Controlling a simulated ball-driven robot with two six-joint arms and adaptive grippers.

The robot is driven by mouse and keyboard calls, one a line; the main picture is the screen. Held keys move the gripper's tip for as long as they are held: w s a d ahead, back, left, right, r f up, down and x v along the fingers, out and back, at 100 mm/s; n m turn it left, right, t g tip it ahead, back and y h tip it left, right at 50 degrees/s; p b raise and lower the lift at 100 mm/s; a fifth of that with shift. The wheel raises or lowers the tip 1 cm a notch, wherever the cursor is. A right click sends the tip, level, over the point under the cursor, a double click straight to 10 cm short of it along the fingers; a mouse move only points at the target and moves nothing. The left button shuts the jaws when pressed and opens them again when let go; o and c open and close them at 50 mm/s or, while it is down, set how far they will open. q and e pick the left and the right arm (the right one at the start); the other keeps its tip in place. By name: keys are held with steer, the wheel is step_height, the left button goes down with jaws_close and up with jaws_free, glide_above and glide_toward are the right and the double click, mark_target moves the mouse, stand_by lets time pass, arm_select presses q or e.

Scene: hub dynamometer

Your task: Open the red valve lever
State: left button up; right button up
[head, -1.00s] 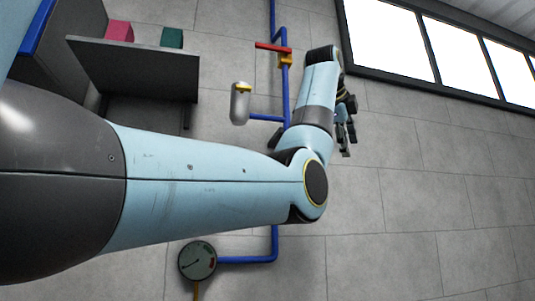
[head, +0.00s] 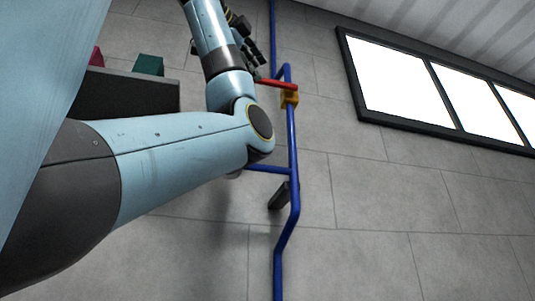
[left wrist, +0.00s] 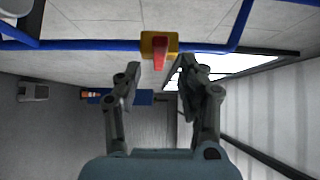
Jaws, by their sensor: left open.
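The red valve lever (head: 277,84) sticks out to the left from a yellow valve body (head: 290,97) on a blue wall pipe in the head view. In the left wrist view the lever (left wrist: 160,52) points toward the camera in front of the yellow body (left wrist: 146,44), seen between and beyond my fingertips. My left gripper (left wrist: 158,76) is open, with nothing between its fingers. In the head view the left gripper (head: 248,42) is just above and left of the lever, partly hidden by my own arm. I cannot tell any contact. My right gripper is not in view.
The blue pipe (head: 293,150) runs along the grey wall, with a branch to the left. A dark shelf (head: 125,93) with a green box (head: 149,65) is at the left. Windows (head: 400,82) are at the upper right.

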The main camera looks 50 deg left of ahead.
mark_target(265, 79)
arm_select(q)
steer(key=p+x, duration=0.2)
steer(key=x, duration=0.3)
steer(key=shift+w+a, duration=0.1)
steer(key=shift+w, duration=0.05)
steer(key=shift+w+a, duration=0.15)
steer(key=shift+w, duration=0.45)
jaws_close()
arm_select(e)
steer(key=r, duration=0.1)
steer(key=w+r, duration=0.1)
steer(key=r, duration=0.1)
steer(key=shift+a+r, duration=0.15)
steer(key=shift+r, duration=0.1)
